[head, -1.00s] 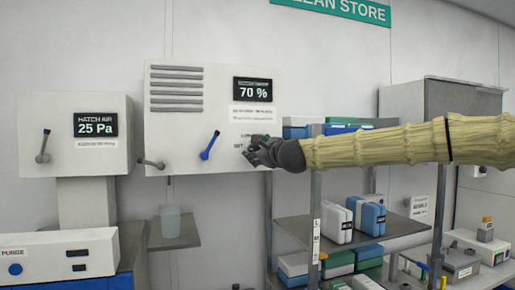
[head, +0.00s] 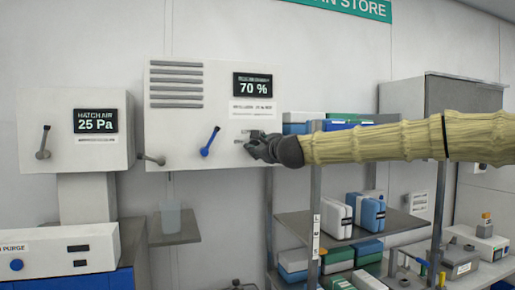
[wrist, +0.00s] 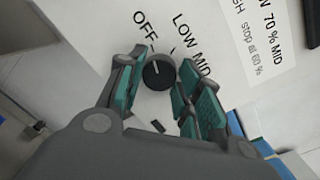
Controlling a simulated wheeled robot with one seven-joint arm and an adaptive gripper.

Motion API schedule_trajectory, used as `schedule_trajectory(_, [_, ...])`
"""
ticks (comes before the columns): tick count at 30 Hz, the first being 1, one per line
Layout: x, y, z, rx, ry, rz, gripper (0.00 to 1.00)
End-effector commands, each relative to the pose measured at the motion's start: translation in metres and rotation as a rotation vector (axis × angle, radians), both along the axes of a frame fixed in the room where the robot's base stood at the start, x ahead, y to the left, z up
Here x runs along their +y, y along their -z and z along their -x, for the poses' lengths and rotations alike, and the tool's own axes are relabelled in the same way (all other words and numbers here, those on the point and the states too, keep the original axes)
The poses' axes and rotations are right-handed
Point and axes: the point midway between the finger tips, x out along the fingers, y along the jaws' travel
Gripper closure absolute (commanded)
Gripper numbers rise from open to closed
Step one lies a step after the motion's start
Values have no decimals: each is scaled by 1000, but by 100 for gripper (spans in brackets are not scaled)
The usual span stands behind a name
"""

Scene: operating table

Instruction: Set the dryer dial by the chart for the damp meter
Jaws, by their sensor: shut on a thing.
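The dryer is a white wall cabinet (head: 180,130) with vents and a blue lever (head: 210,141). Its damp meter display (head: 255,86) reads 70 %. In the wrist view, the black round dial (wrist: 158,73) sits between my fingertips, its white mark pointing about toward OFF, with LOW and MID printed clockwise from there. The white chart (wrist: 262,40) is partly cut off; "70 % MID" and "stop at 60 %" can be read. My gripper (wrist: 155,84) is shut on the dial; in the head view my gripper (head: 258,148) hides it.
A hatch air box (head: 75,150) reading 25 Pa hangs at left. A small shelf with a clear beaker (head: 171,217) is below the dryer. A rack (head: 316,215) with blue, white and green boxes stands close under my arm.

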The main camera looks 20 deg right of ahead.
Motion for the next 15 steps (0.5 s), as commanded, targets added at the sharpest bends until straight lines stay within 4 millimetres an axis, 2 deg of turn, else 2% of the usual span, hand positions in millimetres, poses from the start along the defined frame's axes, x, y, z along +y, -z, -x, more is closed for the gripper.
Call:
schedule_trajectory(8, [-1, 6, 0, 2, 1, -131, 89])
schedule_trajectory(15, [-2, 8, 0, 8, 2, -325, 89])
